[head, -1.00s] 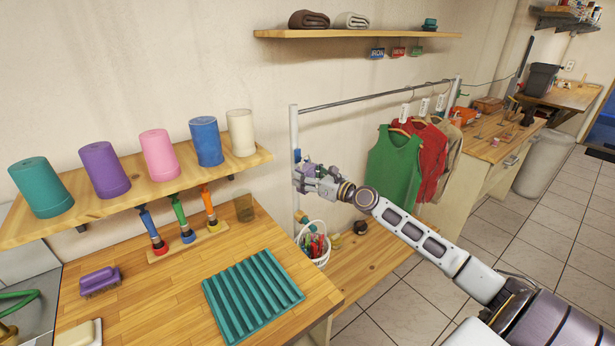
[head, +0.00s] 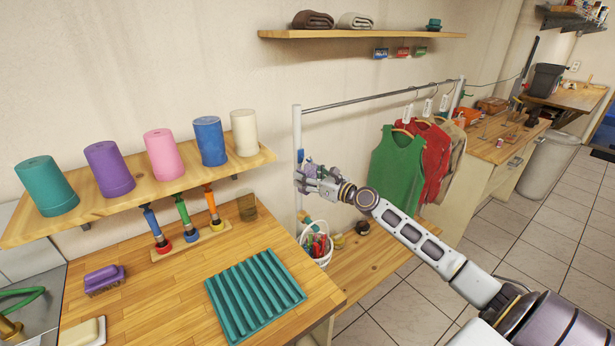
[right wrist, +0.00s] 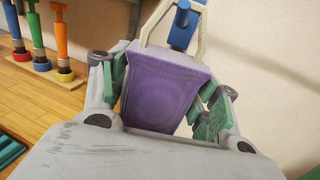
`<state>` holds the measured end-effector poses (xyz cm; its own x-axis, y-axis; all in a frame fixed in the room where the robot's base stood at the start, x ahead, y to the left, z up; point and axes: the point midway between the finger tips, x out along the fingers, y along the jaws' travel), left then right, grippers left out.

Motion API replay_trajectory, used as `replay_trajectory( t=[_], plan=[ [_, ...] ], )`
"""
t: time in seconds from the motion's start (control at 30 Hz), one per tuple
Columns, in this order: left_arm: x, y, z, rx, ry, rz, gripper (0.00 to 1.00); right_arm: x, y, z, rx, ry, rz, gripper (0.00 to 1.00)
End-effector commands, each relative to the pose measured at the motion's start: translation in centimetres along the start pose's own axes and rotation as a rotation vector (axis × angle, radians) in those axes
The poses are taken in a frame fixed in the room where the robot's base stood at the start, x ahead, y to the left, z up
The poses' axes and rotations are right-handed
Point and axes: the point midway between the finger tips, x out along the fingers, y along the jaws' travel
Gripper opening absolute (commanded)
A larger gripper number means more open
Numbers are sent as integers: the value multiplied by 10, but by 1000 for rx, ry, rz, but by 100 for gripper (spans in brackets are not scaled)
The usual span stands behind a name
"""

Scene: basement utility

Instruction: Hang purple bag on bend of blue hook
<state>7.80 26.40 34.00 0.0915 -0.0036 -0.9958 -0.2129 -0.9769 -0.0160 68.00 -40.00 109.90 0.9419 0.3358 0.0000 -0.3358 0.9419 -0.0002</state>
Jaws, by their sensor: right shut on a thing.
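The purple bag (right wrist: 168,90) fills the middle of the right wrist view, with a pale rope handle (right wrist: 148,25) rising from its top. My right gripper (right wrist: 168,100) is shut on the bag, with green finger pads on both sides. In the head view the right gripper (head: 306,180) is beside the left post of the clothes rail, with a little of the bag (head: 312,168) showing. The blue hook (right wrist: 183,22) appears between the two handle strands. I cannot tell whether the loop is around it or in front. In the head view the hook (head: 300,156) is small against the post.
A clothes rail (head: 380,95) holds green, red and beige garments to the right. A white basket (head: 318,248) stands below the gripper on a low wooden bench (head: 370,255). A shelf (head: 100,212) of coloured cups and a workbench (head: 190,285) lie to the left.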

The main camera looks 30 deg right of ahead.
Motion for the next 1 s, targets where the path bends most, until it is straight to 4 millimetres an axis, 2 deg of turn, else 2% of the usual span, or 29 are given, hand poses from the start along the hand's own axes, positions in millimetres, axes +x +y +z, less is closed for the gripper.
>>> replay_trajectory(
  t=[0.03,0.2,0.67,1.0],
  plan=[
    [0,1,0,0,0,1,33,0,0,0,0,0,0,64],
    [0,1,0,0,0,1,33,0,0,0,0,0,0,86],
    [0,-1,2,0,-1,-1,33,-1,0,0,0,0,0,87],
    [0,0,0,0,0,0,33,-13,0,-1,2,1,1,87]
  ],
)
